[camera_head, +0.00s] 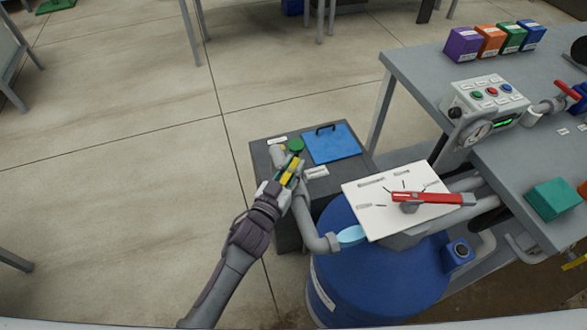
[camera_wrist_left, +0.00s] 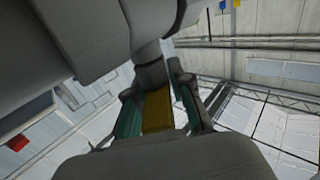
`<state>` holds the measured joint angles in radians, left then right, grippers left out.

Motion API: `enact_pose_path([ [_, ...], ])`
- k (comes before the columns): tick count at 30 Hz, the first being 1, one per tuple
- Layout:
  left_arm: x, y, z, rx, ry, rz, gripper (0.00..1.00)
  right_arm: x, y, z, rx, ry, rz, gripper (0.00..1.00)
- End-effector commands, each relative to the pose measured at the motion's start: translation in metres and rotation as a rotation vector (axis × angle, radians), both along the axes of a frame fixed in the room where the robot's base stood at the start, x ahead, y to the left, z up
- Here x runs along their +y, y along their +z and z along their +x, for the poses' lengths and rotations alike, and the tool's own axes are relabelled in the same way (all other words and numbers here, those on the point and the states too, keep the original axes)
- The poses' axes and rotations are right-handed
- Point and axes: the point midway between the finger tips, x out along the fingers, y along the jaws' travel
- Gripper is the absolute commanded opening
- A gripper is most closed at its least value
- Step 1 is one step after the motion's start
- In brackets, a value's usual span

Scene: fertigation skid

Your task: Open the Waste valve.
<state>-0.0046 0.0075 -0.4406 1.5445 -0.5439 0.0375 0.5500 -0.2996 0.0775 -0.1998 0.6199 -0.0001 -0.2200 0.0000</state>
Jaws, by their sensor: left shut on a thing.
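My left gripper (camera_head: 291,171) reaches in from the lower left in the head view. It is shut on a yellow valve handle (camera_wrist_left: 157,110), which shows between the green finger pads in the left wrist view. The handle sits by grey pipework (camera_head: 303,210) beside a dark grey box, above and left of the blue drum. The gripper hides most of the handle and the valve body. I cannot read the labels, so I cannot tell from them whether this is the Waste valve. My right gripper is not in view.
A red lever (camera_head: 430,197) lies across a white marked panel (camera_head: 385,222) over the blue drum (camera_head: 375,285). A green round knob (camera_head: 296,145) and a blue lid (camera_head: 335,147) are close beyond the gripper. A control box (camera_head: 487,100) stands on the bench.

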Motion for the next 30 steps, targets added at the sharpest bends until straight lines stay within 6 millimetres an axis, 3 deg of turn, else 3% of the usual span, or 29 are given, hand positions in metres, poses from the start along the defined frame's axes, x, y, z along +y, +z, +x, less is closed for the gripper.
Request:
enact_pose_path([
  [9, 0.0014, -0.0019, 0.0005, 0.001, 0.119, 0.0, 0.0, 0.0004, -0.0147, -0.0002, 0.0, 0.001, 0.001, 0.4],
  [25, 0.0018, 0.0006, 0.001, -0.003, 0.139, 0.001, 0.0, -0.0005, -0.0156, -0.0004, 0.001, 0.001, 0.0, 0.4],
  [26, 0.0018, 0.0006, 0.001, -0.003, 0.139, 0.001, 0.24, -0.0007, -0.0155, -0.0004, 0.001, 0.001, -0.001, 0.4],
  [30, 0.0017, 0.0006, 0.0011, -0.003, 0.138, 0.001, 0.44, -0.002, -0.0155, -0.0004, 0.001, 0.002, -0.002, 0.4],
])
